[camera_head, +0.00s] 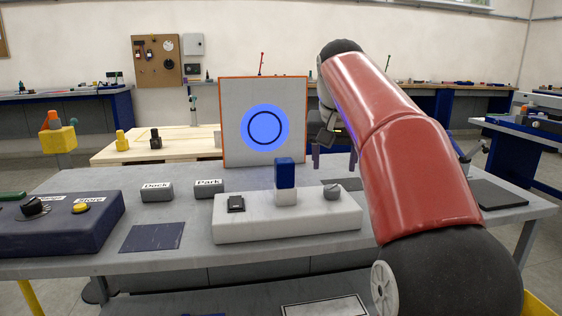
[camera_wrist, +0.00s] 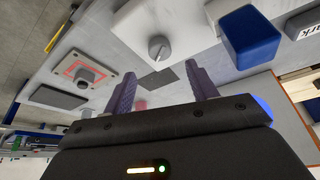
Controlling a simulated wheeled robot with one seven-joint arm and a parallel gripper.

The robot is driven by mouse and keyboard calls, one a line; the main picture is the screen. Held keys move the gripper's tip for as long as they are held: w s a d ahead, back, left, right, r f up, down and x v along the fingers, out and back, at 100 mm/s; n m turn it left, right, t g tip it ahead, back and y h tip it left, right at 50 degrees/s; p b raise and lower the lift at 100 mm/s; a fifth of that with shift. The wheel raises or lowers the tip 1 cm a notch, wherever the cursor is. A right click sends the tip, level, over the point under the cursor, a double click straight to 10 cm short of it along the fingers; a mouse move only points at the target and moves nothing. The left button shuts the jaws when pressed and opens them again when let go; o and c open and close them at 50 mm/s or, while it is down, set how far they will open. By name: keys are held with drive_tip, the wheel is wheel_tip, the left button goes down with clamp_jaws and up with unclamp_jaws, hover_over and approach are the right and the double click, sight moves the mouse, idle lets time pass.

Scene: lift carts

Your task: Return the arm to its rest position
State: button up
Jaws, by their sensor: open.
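My red arm reaches up and forward from the lower right of the head view, over the right part of the grey table (camera_head: 85,185). My gripper (camera_head: 334,167) is at its far end, partly behind the arm link, above the table and right of the white panel. In the wrist view the purple fingers of my gripper (camera_wrist: 162,72) are spread apart with nothing between them. The fingers appear clear of the white control box (camera_head: 250,229) and its blue block (camera_head: 285,173).
An upright grey board (camera_head: 236,97) with a blue ring stands behind the control box. Blocks labelled Dock (camera_head: 157,192) and Park (camera_head: 209,189) and a dark box (camera_head: 70,235) with a yellow button are to the left. A framed knob (camera_wrist: 84,76) shows in the wrist view.

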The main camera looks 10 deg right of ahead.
drive_tip(key=s+a+f+n+y, duration=0.1)
drive_tip(key=s+a+f, duration=0.3)
drive_tip(key=s+f, duration=0.7)
drive_tip(key=s+a+f+n+t, duration=0.1)
drive_tip(key=s+a+f+n, duration=0.2)
drive_tip(key=s+f, duration=0.9)
drive_tip(key=s+a, duration=0.1)
drive_tip(key=s, duration=0.2)
drive_tip(key=shift+a+y, duration=0.35)
drive_tip(key=shift+y, duration=0.05)
